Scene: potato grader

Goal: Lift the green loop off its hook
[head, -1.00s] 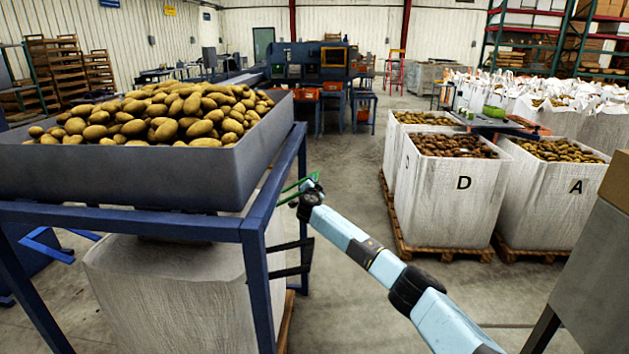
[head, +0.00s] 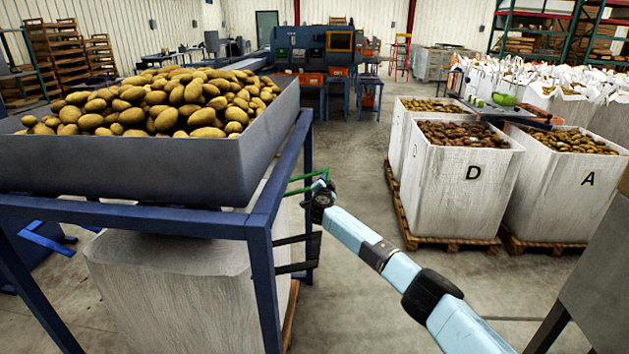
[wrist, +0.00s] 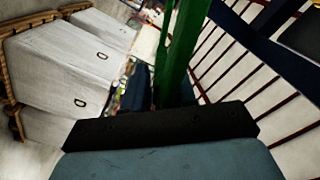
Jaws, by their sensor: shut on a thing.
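The green loop (head: 306,181) is a thin green band beside the blue stand's rear leg in the head view. My gripper (head: 323,190) is at its right end and shut on it. In the wrist view the loop (wrist: 182,48) runs up as a wide green strap from behind my dark gripper (wrist: 160,128). The hook cannot be made out, and the loop's left end lies close to the blue leg. I cannot tell whether the loop still touches a hook.
The blue stand (head: 263,280) carries a grey hopper (head: 130,170) heaped with potatoes, with a white box (head: 170,290) beneath. Dark bars (head: 298,266) stick out from its legs. White bins marked D (head: 462,190) and A (head: 568,190) stand on pallets at right. Floor between is clear.

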